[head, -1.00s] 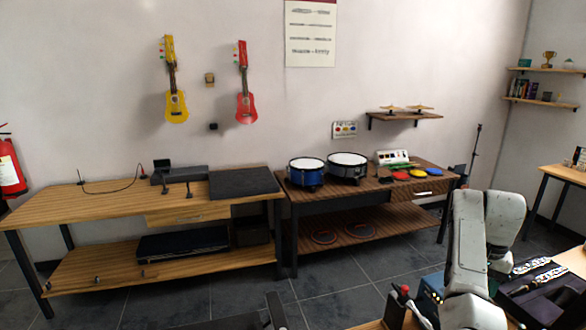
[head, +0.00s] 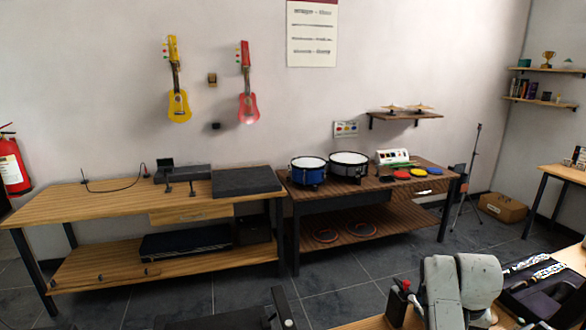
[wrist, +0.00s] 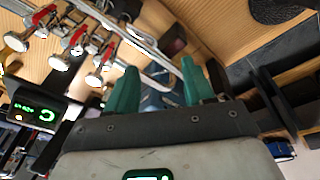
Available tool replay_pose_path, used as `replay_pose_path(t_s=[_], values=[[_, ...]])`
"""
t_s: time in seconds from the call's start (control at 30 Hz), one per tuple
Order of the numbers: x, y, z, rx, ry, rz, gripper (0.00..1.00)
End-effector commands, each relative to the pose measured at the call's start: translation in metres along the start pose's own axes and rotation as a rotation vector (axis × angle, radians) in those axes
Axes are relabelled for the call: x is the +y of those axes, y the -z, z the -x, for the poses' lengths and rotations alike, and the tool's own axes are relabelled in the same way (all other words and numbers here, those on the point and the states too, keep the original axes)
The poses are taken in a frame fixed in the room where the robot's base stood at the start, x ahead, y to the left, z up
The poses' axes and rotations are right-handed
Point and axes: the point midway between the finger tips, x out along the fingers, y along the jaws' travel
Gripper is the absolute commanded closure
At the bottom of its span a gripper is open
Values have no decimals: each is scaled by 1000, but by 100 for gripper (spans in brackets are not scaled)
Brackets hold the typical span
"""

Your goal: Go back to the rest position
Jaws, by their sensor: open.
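My gripper (wrist: 158,88) shows in the wrist view with two green fingers spread apart and nothing between them. It is open. In the head view my folded arm stands at the lower right, and the gripper itself is out of that picture. The task names no object.
In the wrist view, metal parts with red levers (wrist: 75,40) and a box with a green display (wrist: 38,112) lie left of the fingers. In the head view, an open dark case (head: 545,290) lies beside my arm. Drums (head: 308,170) stand on a bench; dark floor lies between.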

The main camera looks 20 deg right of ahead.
Motion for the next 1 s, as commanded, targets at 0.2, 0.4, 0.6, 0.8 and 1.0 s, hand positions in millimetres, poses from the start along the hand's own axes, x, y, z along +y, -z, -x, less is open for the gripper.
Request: replay_pose_path(t_s=[0.2,0.4,0.6,0.8,1.0], values=[[-30,-69,-18,103,19,193,48],[-60,-145,-17,187,90,391,48],[-81,-214,-1,240,186,550,48],[-92,-267,18,267,275,656,48],[-68,-312,-8,151,250,678,48]])
